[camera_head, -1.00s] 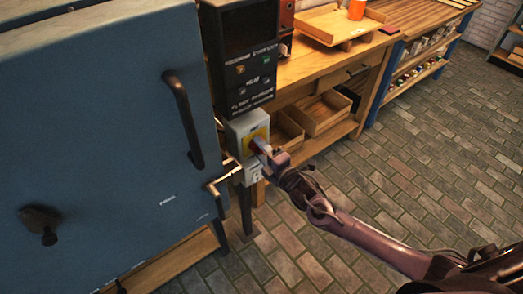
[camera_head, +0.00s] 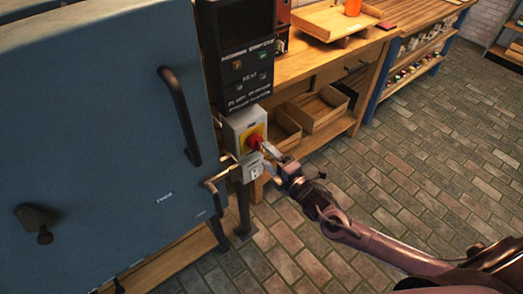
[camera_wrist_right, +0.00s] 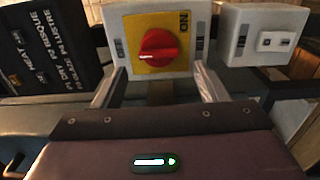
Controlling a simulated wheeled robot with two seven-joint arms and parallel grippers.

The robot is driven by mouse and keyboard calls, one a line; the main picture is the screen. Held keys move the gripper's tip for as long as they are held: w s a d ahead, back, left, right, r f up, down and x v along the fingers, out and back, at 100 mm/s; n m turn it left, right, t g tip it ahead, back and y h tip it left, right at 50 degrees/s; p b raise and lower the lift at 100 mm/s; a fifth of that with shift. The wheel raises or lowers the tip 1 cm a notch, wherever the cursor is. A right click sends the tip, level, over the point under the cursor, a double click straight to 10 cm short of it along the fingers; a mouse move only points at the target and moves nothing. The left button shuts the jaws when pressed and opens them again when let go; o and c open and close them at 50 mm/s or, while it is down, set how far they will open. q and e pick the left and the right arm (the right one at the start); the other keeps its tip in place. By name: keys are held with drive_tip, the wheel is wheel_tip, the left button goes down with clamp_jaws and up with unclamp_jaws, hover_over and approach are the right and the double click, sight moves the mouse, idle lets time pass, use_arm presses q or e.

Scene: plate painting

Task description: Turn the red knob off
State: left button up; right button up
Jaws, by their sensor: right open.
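The red knob (camera_head: 255,141) sits on a yellow plate on a grey switch box (camera_head: 236,126) beside the blue cabinet. In the right wrist view the red knob (camera_wrist_right: 159,47) is round with a raised bar, and "ON" is printed sideways to its right on the yellow plate (camera_wrist_right: 181,55). My right gripper (camera_head: 267,156) is open just in front of and a little below the knob, apart from it. In the wrist view its two fingers (camera_wrist_right: 162,80) are spread, with the knob beyond and between them. My left gripper is out of view.
A large blue cabinet (camera_head: 90,120) with a dark handle (camera_head: 180,115) stands to the left. A black control panel (camera_head: 240,55) is above the switch box, and a white socket box (camera_wrist_right: 262,38) is beside it. A wooden workbench (camera_head: 310,62) stands behind. Brick floor (camera_head: 420,150) is clear to the right.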

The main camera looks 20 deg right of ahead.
drive_tip(key=v, duration=0.2)
drive_tip(key=shift+s+d, duration=0.15)
drive_tip(key=shift+s, duration=0.15)
drive_tip(key=s+d+f+m+g+h, duration=0.2)
drive_tip(key=s+d+f+m, duration=0.15)
drive_tip(key=f, duration=0.65)
drive_tip(key=s+d+f+m+g+h, duration=0.2)
drive_tip(key=s+d+f+m+g, duration=0.15)
drive_tip(key=f, duration=0.55)
drive_tip(key=s+d+f+m+g+h, duration=0.2)
drive_tip(key=s+d+f+m, duration=0.15)
drive_tip(key=f, duration=0.65)
drive_tip(key=s+a+f+m+g, duration=0.2)
drive_tip(key=s+f, duration=0.4)
drive_tip(key=s, duration=0.4)
drive_tip(key=s+a+f+m+g, duration=0.2)
drive_tip(key=s+f+m+g, duration=0.1)
drive_tip(key=s, duration=0.8)
drive_tip(key=s+a+f+m+g, duration=0.3)
drive_tip(key=s+f+m, duration=0.1)
drive_tip(key=s+f, duration=0.4)
drive_tip(key=s, duration=0.2)
drive_tip(key=shift+s+f, duration=0.25)
drive_tip(key=shift+f, duration=0.1)
drive_tip(key=shift+a+g, duration=0.1)
drive_tip(key=shift+g, duration=0.15)
